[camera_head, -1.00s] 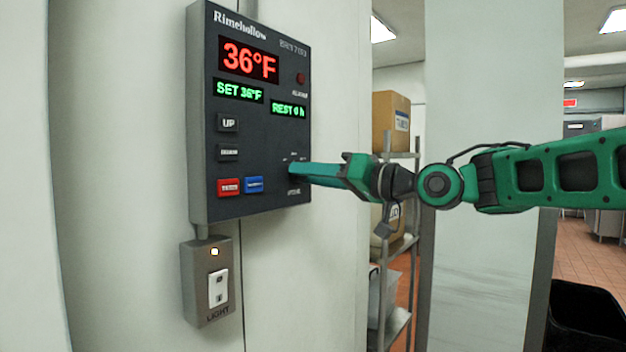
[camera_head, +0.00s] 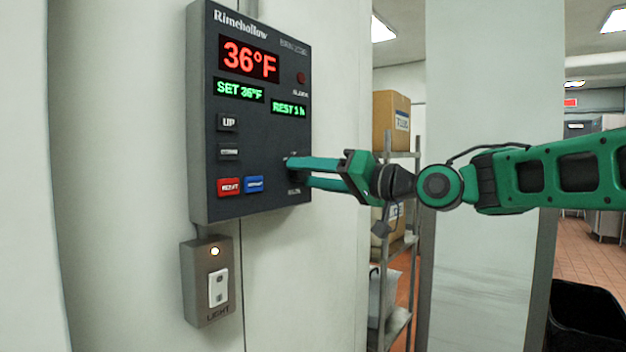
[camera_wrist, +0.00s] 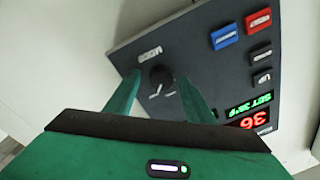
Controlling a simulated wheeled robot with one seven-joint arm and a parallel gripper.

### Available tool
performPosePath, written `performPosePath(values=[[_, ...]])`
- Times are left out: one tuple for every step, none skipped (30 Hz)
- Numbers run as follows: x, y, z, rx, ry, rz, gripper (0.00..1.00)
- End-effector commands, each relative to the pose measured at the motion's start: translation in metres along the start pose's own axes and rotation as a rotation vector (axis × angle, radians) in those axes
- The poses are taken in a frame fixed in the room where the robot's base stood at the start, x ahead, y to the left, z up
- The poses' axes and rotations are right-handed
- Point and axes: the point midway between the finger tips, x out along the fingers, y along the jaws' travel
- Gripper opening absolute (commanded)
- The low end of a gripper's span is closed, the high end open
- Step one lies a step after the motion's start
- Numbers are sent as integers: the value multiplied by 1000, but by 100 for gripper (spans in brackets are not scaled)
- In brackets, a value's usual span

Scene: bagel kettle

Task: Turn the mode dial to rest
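The dark mode dial (camera_wrist: 160,79) sits at the lower right of the control panel (camera_head: 235,120). In the head view my fingers largely hide it. My gripper (camera_head: 291,169) is at the panel, its two green fingers apart, one above the other. In the wrist view the fingers (camera_wrist: 159,77) stand on either side of the dial, with a gap visible at the left one; contact at the right one is unclear. The rest display (camera_head: 289,109) reads "REST 1 h". The dial's pointer setting is too small to read.
The panel also has a red button (camera_head: 229,187), a blue button (camera_head: 254,185) and an UP button (camera_head: 228,122) left of the dial. A light switch box (camera_head: 208,283) is below. Shelving with a cardboard box (camera_head: 391,120) stands behind my arm.

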Motion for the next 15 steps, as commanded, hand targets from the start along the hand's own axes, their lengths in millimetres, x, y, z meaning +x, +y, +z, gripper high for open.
performPosePath(values=[[0, 0, 0, 0, 0, 0, 49], [0, 0, 0, 0, -1, 0, 49], [0, 0, 0, 0, -1, -1, 49], [0, 0, 0, 0, -1, -1, 49], [0, 0, 0, 0, -1, -1, 49], [-1, 0, 1, 0, -1, 0, 49], [-2, 0, 0, 0, -1, 0, 49], [-3, 0, 0, 0, -1, 0, 49], [-6, 0, 0, -1, -1, 1, 49], [-9, 0, 0, -1, -1, 1, 49], [-13, 0, 0, -1, 0, 1, 49], [-19, 0, 0, -1, 0, 2, 49], [-24, 0, 0, 0, 0, 3, 49], [-29, 0, 0, 0, 0, 2, 49], [-36, 0, 0, 0, 1, 3, 49]])
